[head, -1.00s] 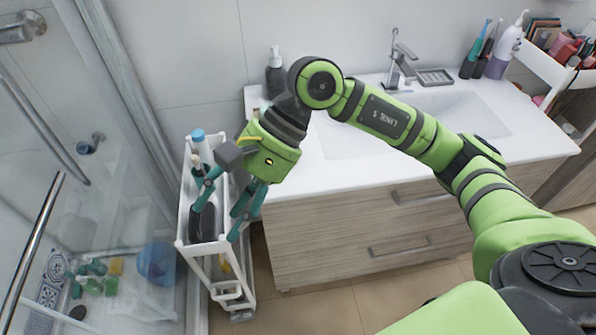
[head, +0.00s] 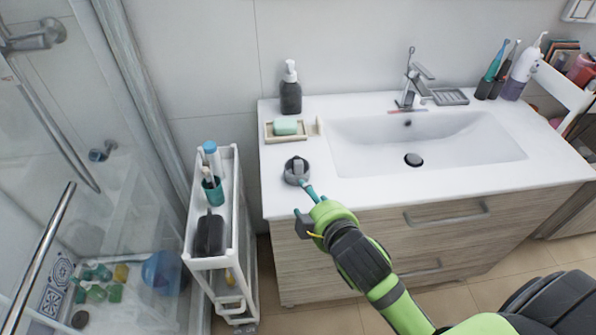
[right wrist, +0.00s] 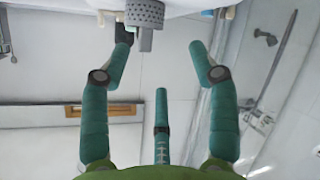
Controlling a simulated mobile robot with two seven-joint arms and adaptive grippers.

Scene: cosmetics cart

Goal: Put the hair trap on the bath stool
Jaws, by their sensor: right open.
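The hair trap looks to be the small round dark-grey piece (head: 297,171) with a raised grip, on the left front of the white counter. In the right wrist view a grey perforated cylinder (right wrist: 145,14) at the top edge appears to be the same piece. My right gripper (head: 305,200) is at the counter's front edge, just in front of the hair trap. Its teal fingers (right wrist: 158,50) are spread and empty, with the trap beyond their tips. I cannot pick out the bath stool; the shower interior is blurred by glass. My left gripper is not in view.
A white slim cart (head: 236,190) with bottles, a teal cup and a dark item stands left of the vanity. A soap tray (head: 270,137) and dark dispenser (head: 290,92) sit behind the trap. The sink (head: 470,150) is to the right. A blue bucket (head: 160,272) stands behind the shower glass.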

